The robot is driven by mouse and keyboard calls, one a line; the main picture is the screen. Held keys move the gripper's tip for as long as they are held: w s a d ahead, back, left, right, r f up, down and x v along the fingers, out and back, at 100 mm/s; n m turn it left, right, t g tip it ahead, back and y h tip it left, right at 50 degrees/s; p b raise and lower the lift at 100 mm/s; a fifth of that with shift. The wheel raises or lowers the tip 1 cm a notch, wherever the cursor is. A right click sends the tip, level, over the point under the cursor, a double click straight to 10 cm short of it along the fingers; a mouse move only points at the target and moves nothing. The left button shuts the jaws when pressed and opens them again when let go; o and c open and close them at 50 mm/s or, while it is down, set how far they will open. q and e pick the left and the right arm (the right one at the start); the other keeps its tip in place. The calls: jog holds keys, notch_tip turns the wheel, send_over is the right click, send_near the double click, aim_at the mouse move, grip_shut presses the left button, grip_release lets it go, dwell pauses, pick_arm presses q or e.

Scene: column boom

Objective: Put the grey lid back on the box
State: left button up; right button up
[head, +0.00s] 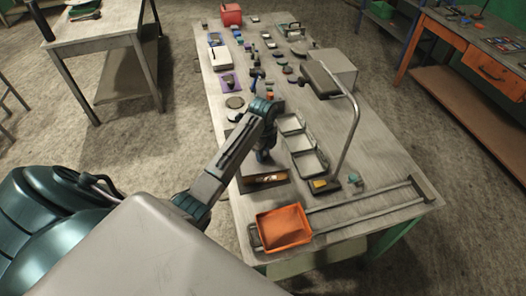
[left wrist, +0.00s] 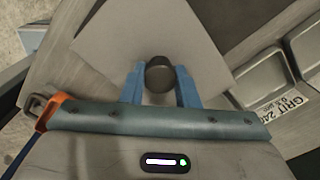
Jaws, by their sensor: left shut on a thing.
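My left gripper (head: 263,156) points down over the workbench in the head view. In the left wrist view its two blue fingers (left wrist: 159,88) are closed on the dark round knob (left wrist: 159,74) of the flat grey lid (left wrist: 145,38). The lid spreads out beyond the fingers, and its near part is hidden by the gripper body. In the head view, a low box (head: 264,181) with a brownish inside stands just in front of the gripper, its top looking open. My arm hides most of the lid there, and I cannot tell its height above the bench. My right gripper is not in view.
Open grey trays (head: 311,163) stand right of the gripper, near a curved metal lamp arm (head: 352,130). An orange tray (head: 283,227) sits at the near end beside metal rails (head: 365,208). Many small items crowd the far bench (head: 370,118); its right side is clearer.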

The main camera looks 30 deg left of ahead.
pick_arm(q)
jog(key=shift+f, duration=0.15)
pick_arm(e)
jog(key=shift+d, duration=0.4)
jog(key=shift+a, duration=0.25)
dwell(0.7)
pick_arm(q)
jog(key=o, duration=1.6)
jog(key=shift+c, duration=0.2)
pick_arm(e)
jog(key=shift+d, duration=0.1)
pick_arm(q)
jog(key=shift+r, duration=3.5)
